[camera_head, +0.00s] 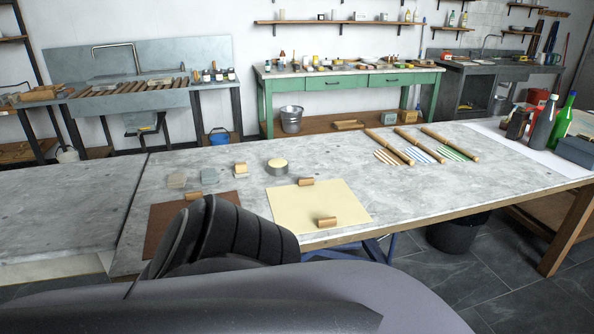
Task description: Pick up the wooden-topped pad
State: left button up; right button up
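A small block with a tan wooden top and a paler lower part (241,169), which looks like the wooden-topped pad, sits on the grey stone tabletop. It stands just left of a round tin with a cream filling (277,165). Nothing touches it. Similar brown wooden pieces lie on the sheets: two on the cream sheet (285,205), and one (193,196) on the brown sheet (162,225). A dark ribbed part of my own body covers much of the brown sheet. I make out no fingertips of either gripper.
Two greyish blocks (209,176) lie left of the pad. Three wooden rollers (405,135) with coloured strips lie farther right. Bottles (562,120) stand at the right end. A black bucket (457,233) is under the table. The tabletop's middle right is clear.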

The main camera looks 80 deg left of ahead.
aim_at(241, 170)
jog(key=u, duration=2.8)
